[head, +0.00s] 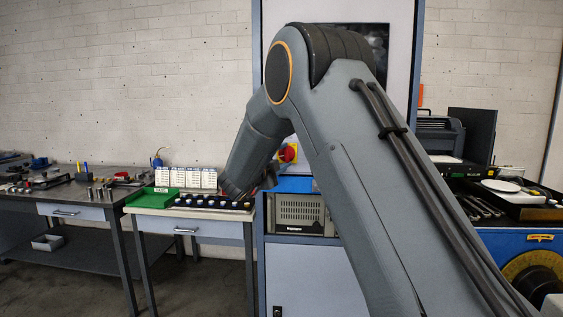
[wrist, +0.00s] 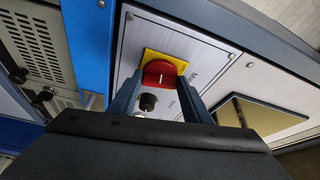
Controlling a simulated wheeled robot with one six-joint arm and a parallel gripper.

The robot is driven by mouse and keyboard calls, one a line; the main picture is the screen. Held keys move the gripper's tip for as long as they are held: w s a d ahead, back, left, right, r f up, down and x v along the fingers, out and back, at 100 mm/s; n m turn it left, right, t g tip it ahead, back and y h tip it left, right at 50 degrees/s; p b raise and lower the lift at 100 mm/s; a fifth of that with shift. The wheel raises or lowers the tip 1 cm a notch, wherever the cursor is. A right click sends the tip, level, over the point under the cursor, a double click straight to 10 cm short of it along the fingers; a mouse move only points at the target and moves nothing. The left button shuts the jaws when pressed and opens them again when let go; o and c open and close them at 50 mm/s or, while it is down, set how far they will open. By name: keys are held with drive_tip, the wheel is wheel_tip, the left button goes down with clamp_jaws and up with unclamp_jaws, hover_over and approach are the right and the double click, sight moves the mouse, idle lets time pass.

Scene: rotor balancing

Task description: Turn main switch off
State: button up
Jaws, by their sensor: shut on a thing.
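The main switch is a red rotary knob (wrist: 160,72) on a yellow plate (wrist: 152,55), mounted on a light grey panel (wrist: 205,45). In the wrist view the knob carries a short white mark. My gripper (wrist: 159,84) has one finger on each side of the knob and is shut on it. The exact contact at the fingertips is hard to see. In the head view the red knob (head: 288,153) shows just beside my arm, which hides much of the panel and my gripper's fingers.
A black button (wrist: 148,102) sits below the switch. A vented instrument (head: 300,214) is in the cabinet under the panel. At left, a small table holds a green tray (head: 152,198), white cards (head: 180,178) and a black rack (head: 213,203).

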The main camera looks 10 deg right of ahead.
drive_tip(key=n, duration=0.1)
drive_tip(key=n+t+b, duration=0.1)
drive_tip(key=n, duration=0.1)
drive_tip(key=shift+f+n+t+b, duration=0.25)
drive_tip(key=shift+n+t+b, duration=0.05)
drive_tip(key=shift+n+b, duration=0.1)
drive_tip(key=shift+d+n+t+b, duration=0.1)
drive_tip(key=shift+n+t+b, duration=0.55)
drive_tip(key=shift+n, duration=1.15)
drive_tip(key=o, duration=1.1)
drive_tip(key=shift+c, duration=0.2)
drive_tip(key=b+v, duration=0.1)
drive_tip(key=v, duration=0.7)
